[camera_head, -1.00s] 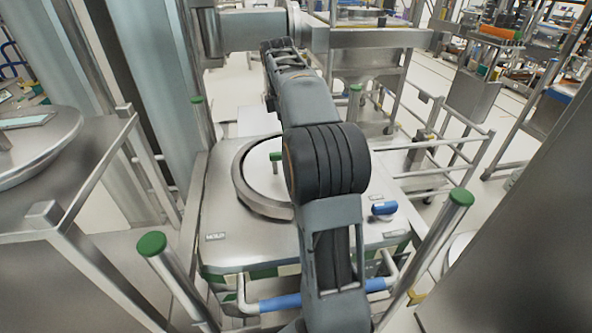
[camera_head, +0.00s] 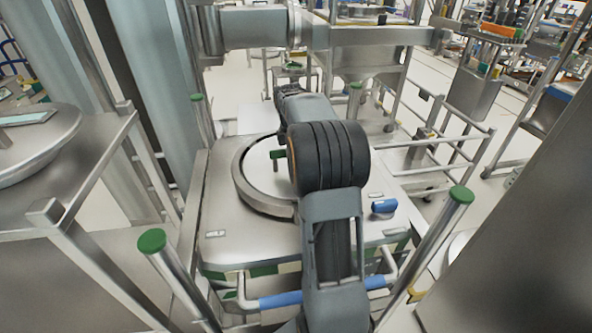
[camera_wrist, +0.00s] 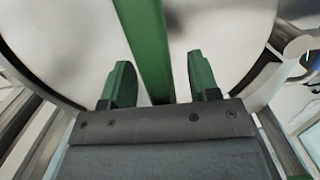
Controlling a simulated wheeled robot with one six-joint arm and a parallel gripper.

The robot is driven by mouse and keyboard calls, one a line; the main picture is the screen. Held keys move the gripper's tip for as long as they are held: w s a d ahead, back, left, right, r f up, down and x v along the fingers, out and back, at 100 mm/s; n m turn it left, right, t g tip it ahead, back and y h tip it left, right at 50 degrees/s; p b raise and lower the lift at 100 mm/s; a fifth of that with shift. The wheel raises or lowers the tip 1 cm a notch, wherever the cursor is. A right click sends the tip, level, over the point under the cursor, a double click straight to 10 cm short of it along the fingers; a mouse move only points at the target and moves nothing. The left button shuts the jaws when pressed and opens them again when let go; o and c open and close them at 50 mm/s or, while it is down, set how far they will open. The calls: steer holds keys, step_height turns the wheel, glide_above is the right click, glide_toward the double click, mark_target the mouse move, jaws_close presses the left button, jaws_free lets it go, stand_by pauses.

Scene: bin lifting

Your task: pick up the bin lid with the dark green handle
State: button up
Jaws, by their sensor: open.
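The bin lid (camera_head: 258,168) is a round pale disc inside a raised metal ring on a steel cart top. Its dark green handle (camera_head: 277,154) shows just left of my arm's large dark joint, which hides part of the lid. In the wrist view the handle (camera_wrist: 150,45) runs as a green bar from the top edge down between my fingers, over the pale lid (camera_wrist: 75,40). My gripper (camera_wrist: 158,68) is open, with one green finger on each side of the bar and a visible gap on both sides. Height over the handle is hard to tell. The head view hides my gripper.
The steel cart top (camera_head: 225,222) carries a blue knob (camera_head: 384,207) right of the lid. Green-capped posts stand at its front left (camera_head: 151,241) and front right (camera_head: 461,195). Another round metal lid (camera_head: 45,150) sits at far left. Metal rails stand on the right.

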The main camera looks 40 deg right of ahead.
steer(key=shift+f, duration=0.9)
steer(key=shift+f, duration=0.1)
steer(key=shift+c, duration=0.4)
jaws_close()
stand_by(0.5)
steer(key=shift+d, duration=0.1)
